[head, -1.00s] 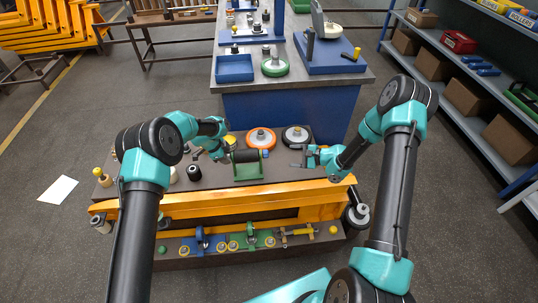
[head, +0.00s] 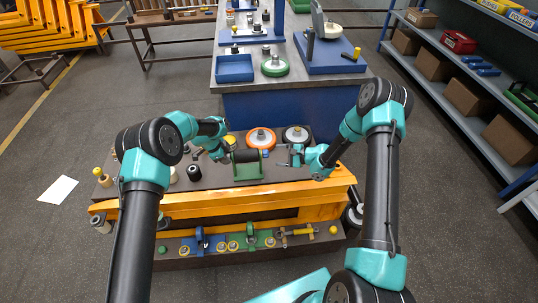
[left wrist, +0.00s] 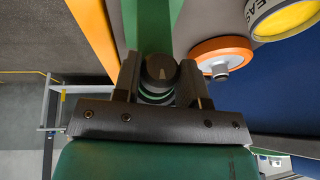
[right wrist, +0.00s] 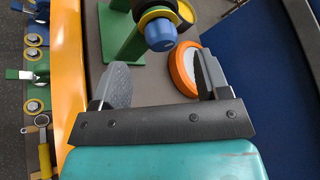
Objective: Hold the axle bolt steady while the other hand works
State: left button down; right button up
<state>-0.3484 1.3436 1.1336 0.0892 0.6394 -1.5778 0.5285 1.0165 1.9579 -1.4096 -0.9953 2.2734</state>
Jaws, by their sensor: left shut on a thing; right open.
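A green fork bracket (head: 247,171) stands on the dark bench top, with a dark roller (head: 246,156) across it. In the left wrist view my left gripper (left wrist: 160,78) is shut on the dark round end of the axle bolt (left wrist: 161,67), beside the green bracket. My left gripper (head: 226,153) is at the bracket's left side in the head view. My right gripper (head: 291,155) is open and empty on the right side. In the right wrist view a blue end piece with a yellow ring (right wrist: 160,32) sits on the bracket, just beyond the open jaws (right wrist: 163,75), apart from them.
An orange-rimmed wheel (head: 261,138) and a dark wheel (head: 295,134) lie behind the bracket. A black part (head: 194,172) stands at its left. A lower shelf holds several small parts. A blue workbench (head: 290,114) stands beyond.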

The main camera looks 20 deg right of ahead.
aim_at(265, 154)
jog(key=x, duration=0.5)
jog(key=shift+w+a+f, duration=0.15)
jog(key=shift+w+a, duration=0.1)
jog(key=shift+c, duration=0.2)
jog(key=c, duration=0.9)
